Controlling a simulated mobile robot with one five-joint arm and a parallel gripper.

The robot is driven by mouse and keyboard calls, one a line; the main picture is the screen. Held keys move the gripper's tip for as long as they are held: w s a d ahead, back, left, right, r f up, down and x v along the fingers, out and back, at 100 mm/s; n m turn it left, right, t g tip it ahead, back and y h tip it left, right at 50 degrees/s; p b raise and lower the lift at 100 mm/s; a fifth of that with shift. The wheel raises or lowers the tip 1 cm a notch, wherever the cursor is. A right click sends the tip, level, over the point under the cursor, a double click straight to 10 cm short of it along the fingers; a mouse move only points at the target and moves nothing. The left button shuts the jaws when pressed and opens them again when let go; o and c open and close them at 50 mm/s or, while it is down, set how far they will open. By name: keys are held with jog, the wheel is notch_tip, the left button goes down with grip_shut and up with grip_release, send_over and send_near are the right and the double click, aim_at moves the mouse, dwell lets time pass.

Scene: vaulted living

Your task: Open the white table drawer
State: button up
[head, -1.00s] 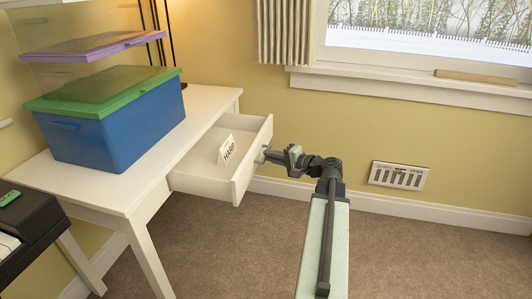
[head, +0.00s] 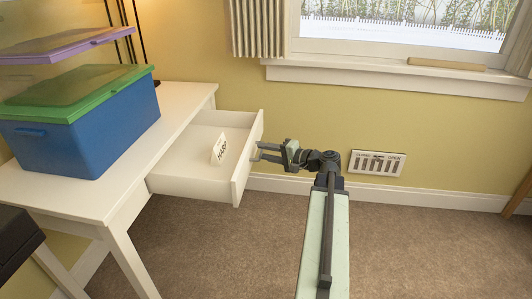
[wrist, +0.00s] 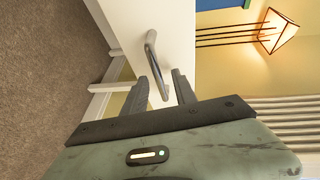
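The white table (head: 185,112) stands at the left against the wall. My gripper (head: 259,152) is at the drawer's front face. In the wrist view, the curved metal handle (wrist: 151,52) runs down between my two fingers (wrist: 160,84). The fingers are spread apart, with gaps beside the handle, so the gripper is open around it and not clamped. Finger contact with the drawer front cannot be told.
A blue bin with a green lid (head: 85,125) sits on the table, with a purple lid (head: 55,47) above it. A dark object (head: 15,240) is at the lower left. A window sill (head: 390,77) and wall vent (head: 377,163) are behind. Carpet (head: 430,250) at right is clear.

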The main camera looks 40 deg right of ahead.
jog(key=shift+s, duration=0.1)
jog(key=p+v, duration=0.1)
jog(key=v, duration=0.6)
jog(key=shift+s, duration=0.3)
